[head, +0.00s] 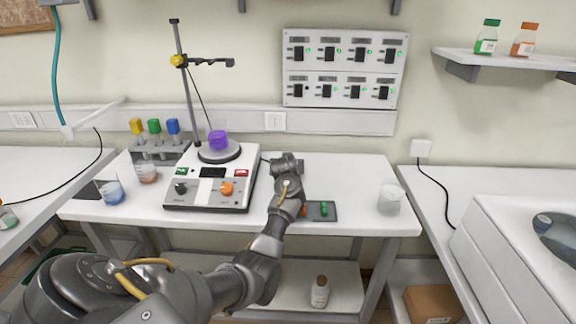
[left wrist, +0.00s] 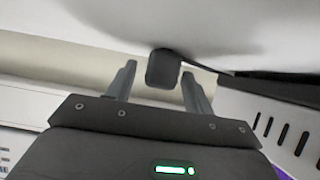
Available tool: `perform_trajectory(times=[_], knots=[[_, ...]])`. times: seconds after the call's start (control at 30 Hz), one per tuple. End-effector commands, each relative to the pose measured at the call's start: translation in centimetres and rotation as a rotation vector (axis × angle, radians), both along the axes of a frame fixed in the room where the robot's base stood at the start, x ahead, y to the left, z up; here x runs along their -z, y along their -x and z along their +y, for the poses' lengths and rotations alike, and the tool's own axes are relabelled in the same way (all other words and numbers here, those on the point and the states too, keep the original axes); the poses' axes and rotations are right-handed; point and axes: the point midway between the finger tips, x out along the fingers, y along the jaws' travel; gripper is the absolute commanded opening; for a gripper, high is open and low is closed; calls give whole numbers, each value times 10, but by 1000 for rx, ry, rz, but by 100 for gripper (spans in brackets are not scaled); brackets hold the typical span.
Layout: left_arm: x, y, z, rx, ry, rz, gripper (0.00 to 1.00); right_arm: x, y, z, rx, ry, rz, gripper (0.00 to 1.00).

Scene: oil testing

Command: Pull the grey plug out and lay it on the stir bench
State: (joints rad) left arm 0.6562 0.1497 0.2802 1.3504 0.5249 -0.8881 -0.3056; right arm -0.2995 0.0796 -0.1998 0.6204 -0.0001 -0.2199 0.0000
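The grey plug (left wrist: 163,69) shows in the left wrist view, a dark rounded block with a dark cable running from it to the right. My left gripper (left wrist: 160,85) has its two fingers apart, one on each side of the plug, with a visible gap at the left finger. I cannot tell whether the plug sits in a socket. In the head view my left gripper (head: 287,163) is over the back of the stir bench (head: 335,178), right of the stirrer; the plug is hidden there. My right gripper is not in view.
The stirrer (head: 212,178) carries a purple beaker (head: 218,140) beside a stand (head: 187,95). A tube rack (head: 160,152) is left of it. A clear beaker (head: 390,199) stands at the right. Bench between tray and beaker is clear.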

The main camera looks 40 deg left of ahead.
Motion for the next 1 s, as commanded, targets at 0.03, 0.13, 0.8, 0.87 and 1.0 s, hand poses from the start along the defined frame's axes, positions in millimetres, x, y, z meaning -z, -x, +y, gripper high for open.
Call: perform_trajectory(times=[0.03, 0.13, 0.8, 0.87, 1.0], knots=[[0, 0, 0, 0, 0, 0, 55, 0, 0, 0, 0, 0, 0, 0], [0, 0, 0, 0, 0, 0, 55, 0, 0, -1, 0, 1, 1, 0], [-43, 58, -44, 2, -1, -2, 55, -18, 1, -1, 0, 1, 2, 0], [-48, 64, -48, 0, -2, -1, 55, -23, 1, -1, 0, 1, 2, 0], [-52, 72, -55, 0, -1, 1, 55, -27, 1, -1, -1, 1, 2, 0]])
